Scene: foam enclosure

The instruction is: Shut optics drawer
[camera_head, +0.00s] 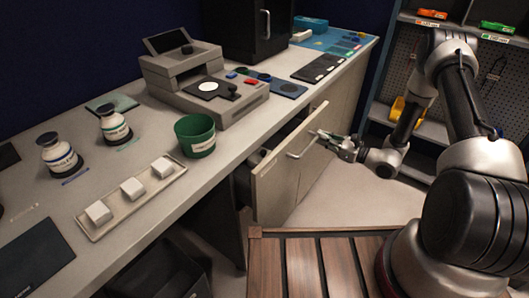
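The drawer (285,178) stands pulled out from under the counter, its pale front panel facing my arm's side. A silver bar handle (302,148) is fixed near the top of the front. Part of the drawer's dark inside shows behind the panel; what it holds cannot be made out. My gripper (322,135) is at the right end of the handle, its fingers pointing left toward the front panel. It is too small here to tell whether it touches the handle or how far its fingers are apart.
The counter (235,150) carries a grey instrument (200,80), a green cup (195,135), two white jars and a tray (130,200) with three white blocks. A slatted wooden surface (325,265) lies below my arm. Shelves with a pegboard (430,80) stand at right. Floor right of the drawer is clear.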

